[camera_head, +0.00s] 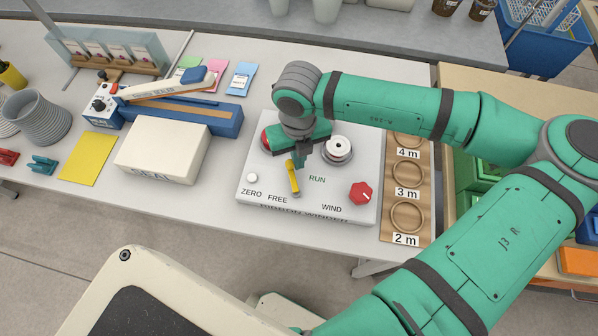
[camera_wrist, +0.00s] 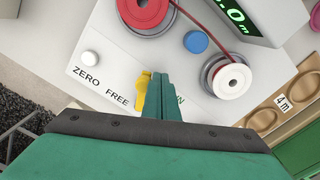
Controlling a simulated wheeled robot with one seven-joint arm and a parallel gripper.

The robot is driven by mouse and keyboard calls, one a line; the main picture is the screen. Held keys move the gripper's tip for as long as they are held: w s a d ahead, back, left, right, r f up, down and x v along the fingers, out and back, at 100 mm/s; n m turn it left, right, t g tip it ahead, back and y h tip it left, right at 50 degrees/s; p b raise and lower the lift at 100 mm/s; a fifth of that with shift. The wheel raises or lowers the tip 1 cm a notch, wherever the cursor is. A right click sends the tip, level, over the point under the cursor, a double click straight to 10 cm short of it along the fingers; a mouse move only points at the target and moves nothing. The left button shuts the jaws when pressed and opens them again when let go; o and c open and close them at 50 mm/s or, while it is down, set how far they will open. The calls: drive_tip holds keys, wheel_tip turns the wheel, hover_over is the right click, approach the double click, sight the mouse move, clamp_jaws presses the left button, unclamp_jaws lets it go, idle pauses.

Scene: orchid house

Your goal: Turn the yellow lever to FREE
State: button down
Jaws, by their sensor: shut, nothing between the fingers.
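The yellow lever (camera_head: 293,178) is on the top of a light grey winder box (camera_head: 350,205). Its free end points toward the front, between the printed FREE and RUN labels and nearer FREE. In the wrist view the lever (camera_wrist: 143,93) stands just right of the word FREE. My gripper (camera_head: 300,160) is shut and empty, low over the box on the RUN side of the lever. In the wrist view its fingertips (camera_wrist: 161,85) are right beside the lever and partly cover RUN. I cannot tell whether they touch it.
The box also carries a white ZERO button (camera_head: 252,178), a red WIND knob (camera_head: 361,193), a white-topped spool (camera_head: 337,148) and a red spool (camera_wrist: 143,10) with red cord. A board of rings (camera_head: 407,215) stands right, a white SEAL box (camera_head: 163,152) left.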

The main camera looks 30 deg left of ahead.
drive_tip(key=shift+a, duration=0.15)
drive_tip(key=shift+s+a, duration=0.2)
drive_tip(key=shift+a, duration=0.25)
drive_tip(key=shift+s+a, duration=0.2)
drive_tip(key=shift+a, duration=0.25)
drive_tip(key=shift+s+a, duration=0.65)
drive_tip(key=shift+s, duration=0.25)
drive_tip(key=shift+w+a, duration=0.1)
drive_tip(key=shift+w, duration=0.1)
drive_tip(key=shift+w+a, duration=0.1)
drive_tip(key=shift+w, duration=0.2)
wheel_tip(320, 180, up, 8)
idle(1.1)
